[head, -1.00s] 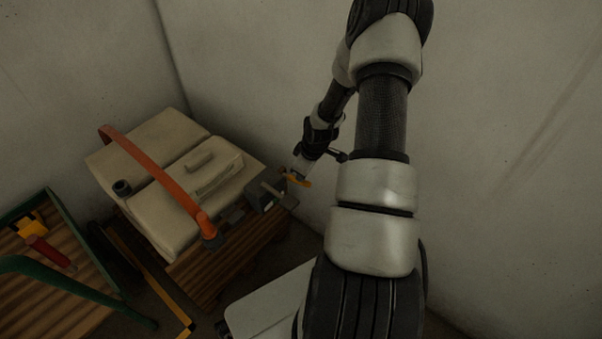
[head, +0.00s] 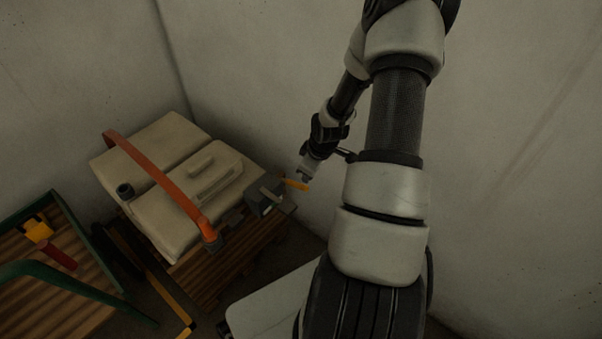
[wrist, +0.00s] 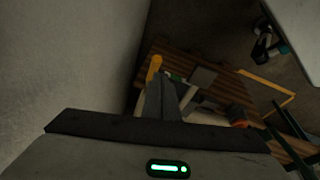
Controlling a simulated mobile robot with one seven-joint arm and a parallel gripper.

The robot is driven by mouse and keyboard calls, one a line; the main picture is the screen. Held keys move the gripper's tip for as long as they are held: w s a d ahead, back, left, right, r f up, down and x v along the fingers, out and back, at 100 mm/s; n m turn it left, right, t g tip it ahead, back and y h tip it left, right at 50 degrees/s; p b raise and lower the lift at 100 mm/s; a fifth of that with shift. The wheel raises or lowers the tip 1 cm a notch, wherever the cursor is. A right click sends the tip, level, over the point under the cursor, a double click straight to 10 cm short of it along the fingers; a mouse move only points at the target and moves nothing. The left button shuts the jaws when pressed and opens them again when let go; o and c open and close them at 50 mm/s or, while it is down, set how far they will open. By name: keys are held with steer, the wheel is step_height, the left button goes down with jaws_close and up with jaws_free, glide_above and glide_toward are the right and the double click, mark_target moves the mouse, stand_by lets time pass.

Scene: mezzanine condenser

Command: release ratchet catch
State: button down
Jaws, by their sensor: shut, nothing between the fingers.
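The grey ratchet box (head: 263,196) sits at the right end of the beige case, near the lower end of the orange strap (head: 160,180). A yellow-orange lever (head: 297,184) sticks out to the right from it; this lever also shows in the wrist view (wrist: 154,68). A small green spot (wrist: 176,77) shows beside the lever. My gripper (head: 304,177) is shut and empty, with its tip close above the lever; I cannot tell whether it touches. In the wrist view my fingers (wrist: 165,100) hide part of the ratchet.
The beige case (head: 165,150) stands on a wooden pallet (head: 215,268) against the wall. A green-framed cart (head: 70,225) with a red-handled thing (head: 57,255) stands at the left. The wall is close behind and to the right of my arm.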

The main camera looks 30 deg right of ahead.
steer(key=s+r, duration=0.1)
steer(key=s+d+r, duration=0.1)
steer(key=s, duration=0.1)
steer(key=shift+r+p, duration=0.15)
steer(key=shift+p, duration=0.15)
stand_by(0.3)
